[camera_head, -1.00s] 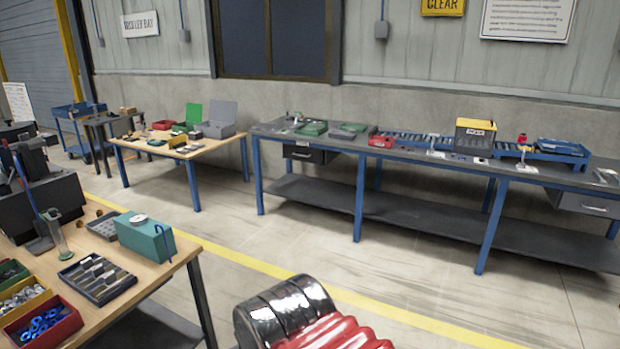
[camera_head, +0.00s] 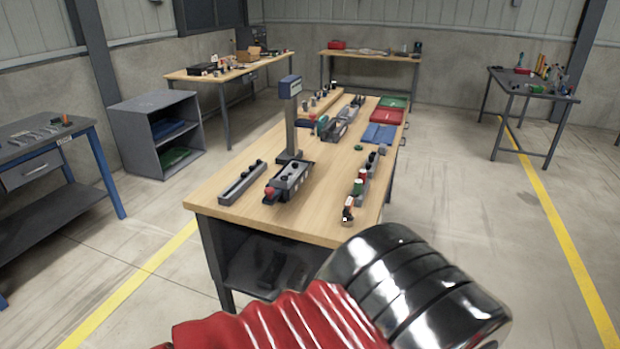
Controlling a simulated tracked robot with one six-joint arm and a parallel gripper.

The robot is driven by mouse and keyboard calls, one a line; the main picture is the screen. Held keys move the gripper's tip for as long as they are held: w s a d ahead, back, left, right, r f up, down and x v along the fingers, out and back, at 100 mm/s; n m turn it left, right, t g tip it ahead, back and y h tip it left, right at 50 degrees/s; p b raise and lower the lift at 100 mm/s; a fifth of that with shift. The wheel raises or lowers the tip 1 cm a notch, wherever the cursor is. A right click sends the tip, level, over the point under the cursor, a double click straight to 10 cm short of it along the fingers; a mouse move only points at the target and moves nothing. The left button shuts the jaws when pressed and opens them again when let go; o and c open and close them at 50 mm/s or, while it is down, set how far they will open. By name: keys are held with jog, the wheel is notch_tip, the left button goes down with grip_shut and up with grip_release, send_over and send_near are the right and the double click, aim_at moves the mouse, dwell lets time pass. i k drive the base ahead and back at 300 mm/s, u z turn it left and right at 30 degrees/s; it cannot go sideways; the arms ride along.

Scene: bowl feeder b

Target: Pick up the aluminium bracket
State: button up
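I cannot pick out the aluminium bracket; the small parts on the tables are too small to tell apart. Only my arm shows, with red ribbed bellows and a shiny dark banded joint at the bottom of the view. My gripper's fingers are out of the picture.
A wooden workbench (camera_head: 335,171) stands just ahead, with a post-mounted display (camera_head: 291,88), grey fixtures, blue trays and red and green trays. A grey open cabinet (camera_head: 126,138) and a blue-legged bench (camera_head: 45,200) are left. A dark table (camera_head: 524,91) is right. Floor (camera_head: 490,235) at right is clear.

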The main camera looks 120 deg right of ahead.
aim_at(276, 182)
jog(key=z, duration=3.5)
jog(key=i, duration=1.65)
